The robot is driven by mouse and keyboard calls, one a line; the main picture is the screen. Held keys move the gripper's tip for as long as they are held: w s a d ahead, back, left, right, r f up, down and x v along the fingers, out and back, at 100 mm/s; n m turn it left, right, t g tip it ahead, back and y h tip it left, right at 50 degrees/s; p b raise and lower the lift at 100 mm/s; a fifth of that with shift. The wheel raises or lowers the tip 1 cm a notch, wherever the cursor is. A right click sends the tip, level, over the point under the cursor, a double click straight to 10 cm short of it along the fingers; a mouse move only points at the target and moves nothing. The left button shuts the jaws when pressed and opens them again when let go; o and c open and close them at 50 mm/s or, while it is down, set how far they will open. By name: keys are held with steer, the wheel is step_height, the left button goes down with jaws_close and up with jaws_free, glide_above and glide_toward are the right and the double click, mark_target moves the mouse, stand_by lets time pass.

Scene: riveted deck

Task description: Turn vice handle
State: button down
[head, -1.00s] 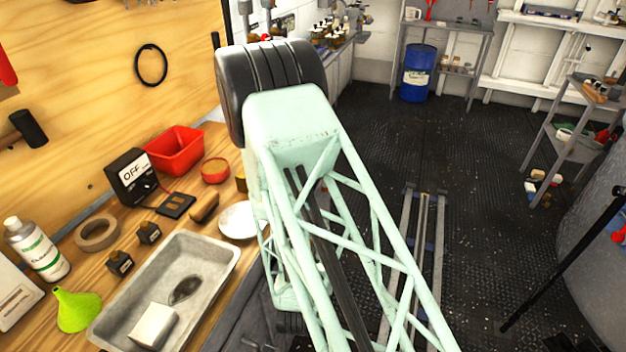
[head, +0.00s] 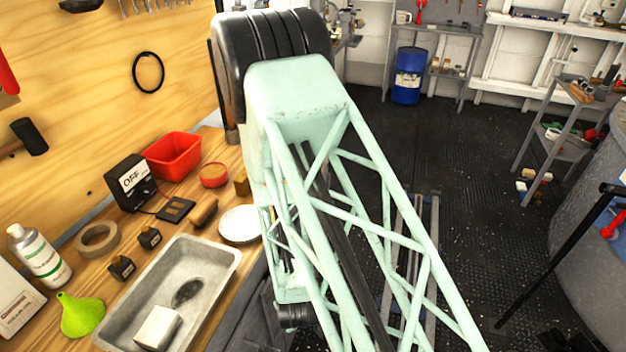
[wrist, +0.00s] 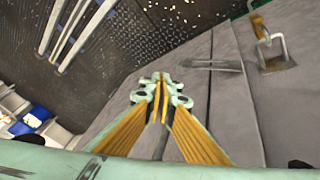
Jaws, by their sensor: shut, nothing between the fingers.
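I cannot pick out the vice handle for sure in either view. A small grey metal fitting (head: 350,24) on the far bench could be a vice, but it is partly behind my arm and too small to tell. In the wrist view my gripper (wrist: 160,86) has its yellow fingers together with nothing between them. It is over a grey panelled surface (wrist: 185,100); I cannot tell how far above. The gripper does not show in the head view, where my pale green lattice arm fills the middle.
A blue drum (head: 408,76) and shelves stand behind.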

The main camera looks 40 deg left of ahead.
steer(key=s+r+n+g+h+p, duration=0.2)
steer(key=s+r+n+g+p, duration=0.15)
steer(key=s+r+n, duration=0.7)
steer(key=w+a+r+n+t, duration=0.2)
steer(key=w+a+r+n, duration=0.2)
steer(key=w+r, duration=0.4)
steer(key=w+a+r+n+t+p, duration=0.1)
steer(key=w+a+r+n, duration=0.3)
steer(key=w+r, duration=0.4)
steer(key=w+a+r+n+t, duration=0.3)
steer(key=w+a+r+n, duration=0.2)
steer(key=w+r, duration=0.3)
steer(key=shift+w+r+n+t+p, duration=0.25)
steer(key=shift+r+n+t+p, duration=0.1)
steer(key=shift+r, duration=0.4)
steer(key=shift+f, duration=0.1)
steer(key=w+r+b+x, duration=0.1)
steer(key=b+x, duration=0.2)
steer(key=x, duration=1)
steer(key=shift+w+r, duration=0.15)
steer(key=shift+w, duration=0.25)
